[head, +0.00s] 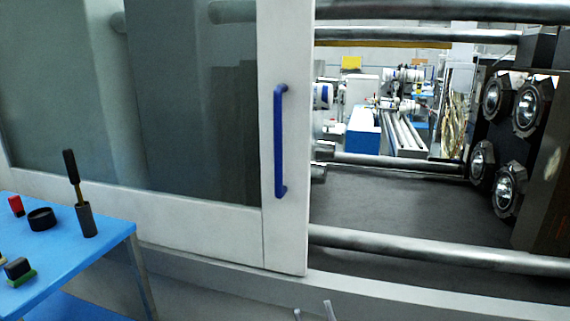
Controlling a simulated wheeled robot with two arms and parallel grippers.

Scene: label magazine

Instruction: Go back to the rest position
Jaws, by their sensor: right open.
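Only the two pale fingertips of my right gripper (313,312) show, at the bottom edge of the head view. They stand apart with nothing visible between them; the rest of the gripper is cut off by the frame. In the picture they lie below the lower right corner of the sliding door (180,222). My left gripper is not in view.
The door has a blue vertical handle (279,142). Right of it is an opening with metal bars (440,249) and several round fittings (507,186). A blue table (75,250) at the left holds a black ring (41,218), a grey holder (86,219) with a dark-handled tool, and small blocks.

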